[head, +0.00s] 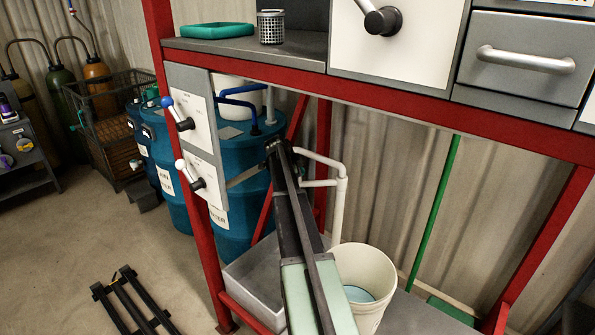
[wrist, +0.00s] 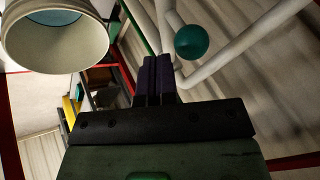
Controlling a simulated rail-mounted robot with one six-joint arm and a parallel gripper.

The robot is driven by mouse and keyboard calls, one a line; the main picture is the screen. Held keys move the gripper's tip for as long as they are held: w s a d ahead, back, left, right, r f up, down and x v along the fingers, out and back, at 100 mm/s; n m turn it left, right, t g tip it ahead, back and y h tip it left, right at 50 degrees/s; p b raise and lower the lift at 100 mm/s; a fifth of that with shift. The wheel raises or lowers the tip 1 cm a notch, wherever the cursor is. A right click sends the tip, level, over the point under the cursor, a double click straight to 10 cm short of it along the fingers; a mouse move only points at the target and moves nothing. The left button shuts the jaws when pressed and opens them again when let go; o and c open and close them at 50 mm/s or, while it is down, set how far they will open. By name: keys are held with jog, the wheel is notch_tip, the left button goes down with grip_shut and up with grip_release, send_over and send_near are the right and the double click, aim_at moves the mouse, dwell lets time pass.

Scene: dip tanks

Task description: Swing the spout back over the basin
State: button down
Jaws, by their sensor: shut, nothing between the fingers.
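The white pipework of the spout (head: 340,205) rises behind the bucket in the head view. Its two upper branches run left toward my arm, and its open end cannot be made out. In the wrist view white pipe (wrist: 235,50) crosses the upper right, with a teal ball knob (wrist: 191,42) by it. My gripper (head: 271,147) is shut and empty at the far end of my arm. Its dark fingers (wrist: 158,78) are together, just beside the knob in the picture; contact cannot be told. The grey basin (head: 245,278) is low on the left, partly hidden by my arm.
A white bucket (head: 375,268) stands right of my arm and also shows in the wrist view (wrist: 85,45). Blue drums (head: 238,215) stand behind the red frame (head: 208,230). A panel with two levers (head: 193,130) is at left. A green pole (head: 437,205) leans right.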

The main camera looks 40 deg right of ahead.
jog(key=p+v, duration=0.8)
jog(key=v, duration=0.3)
jog(key=shift+s+a, duration=0.35)
jog(key=shift+s, duration=0.05)
jog(key=shift+f, duration=0.2)
